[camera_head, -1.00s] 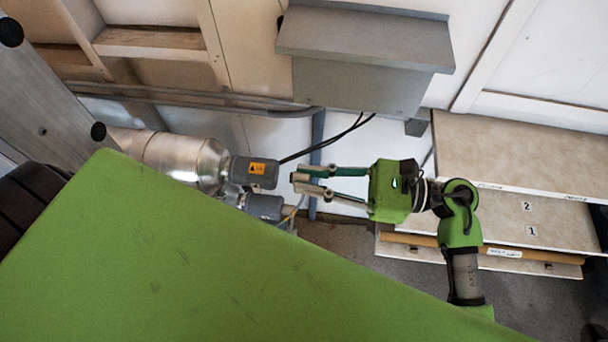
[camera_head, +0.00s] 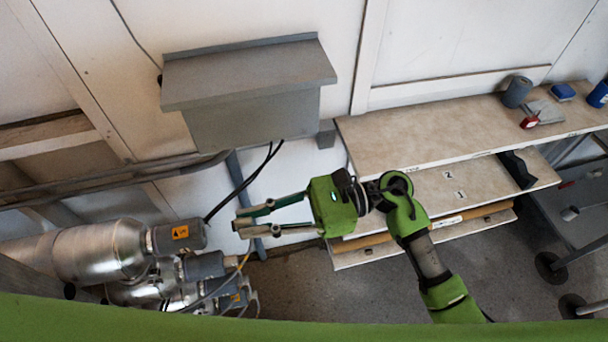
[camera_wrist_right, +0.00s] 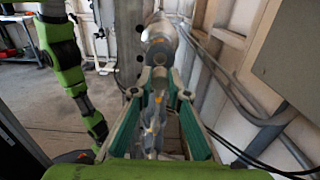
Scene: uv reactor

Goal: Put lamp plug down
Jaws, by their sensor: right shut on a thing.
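My right gripper (camera_head: 242,221) is shut on a small grey piece between its fingertips, which I take to be the lamp plug. The piece is too small and partly covered to make out its shape. The wrist view also shows my right gripper (camera_wrist_right: 159,82), with its two green fingers closing in towards the tips. The gripper is held in the air, apart from and right of a grey connector with an orange label (camera_head: 180,235) on the end of a steel reactor tube (camera_head: 95,250). My left gripper does not show.
A grey wall box (camera_head: 250,90) hangs above, with black cables (camera_head: 238,188) running down behind my gripper. Several steel tubes and loose cables crowd the lower left.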

